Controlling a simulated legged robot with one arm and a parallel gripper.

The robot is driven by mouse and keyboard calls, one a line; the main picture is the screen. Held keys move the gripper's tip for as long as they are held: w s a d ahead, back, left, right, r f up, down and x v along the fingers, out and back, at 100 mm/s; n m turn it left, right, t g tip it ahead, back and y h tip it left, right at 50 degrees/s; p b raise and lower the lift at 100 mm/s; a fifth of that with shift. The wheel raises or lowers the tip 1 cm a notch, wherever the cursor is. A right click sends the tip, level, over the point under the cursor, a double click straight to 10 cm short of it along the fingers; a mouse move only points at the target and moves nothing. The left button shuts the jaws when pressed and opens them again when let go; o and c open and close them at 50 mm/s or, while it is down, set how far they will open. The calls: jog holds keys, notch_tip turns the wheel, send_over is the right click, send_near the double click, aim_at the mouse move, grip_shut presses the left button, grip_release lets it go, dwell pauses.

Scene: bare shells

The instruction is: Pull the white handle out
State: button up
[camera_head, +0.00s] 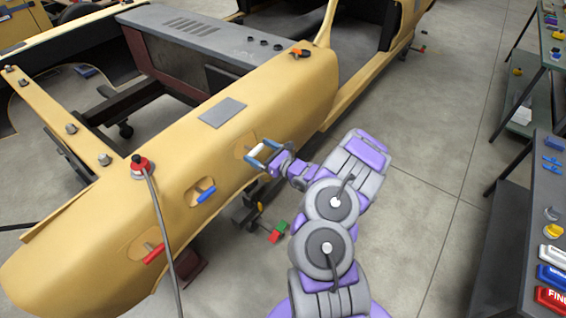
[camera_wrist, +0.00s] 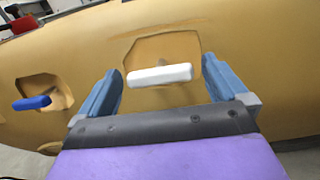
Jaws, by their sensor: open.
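The white handle (camera_wrist: 160,75) is a short bar in front of a recess in the yellow shell (camera_wrist: 240,45). In the wrist view it lies between the two blue fingers of my gripper (camera_wrist: 160,88), with a gap to each finger. My gripper is open. In the head view my gripper (camera_head: 264,155) is at the shell's side, and the white handle (camera_head: 257,150) shows between its fingers. Whether the fingers reach past the bar in depth is hard to tell.
A blue handle (camera_head: 206,195) and a red handle (camera_head: 154,254) sit in recesses to the left on the same shell. A red-capped device with a cable (camera_head: 140,167) stands on top. Tables (camera_head: 548,200) with coloured items stand at right. Floor (camera_head: 420,160) between is clear.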

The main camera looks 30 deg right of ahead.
jog(key=p+v, duration=0.2)
jog(key=v, duration=1.4)
jog(key=shift+w, duration=0.2)
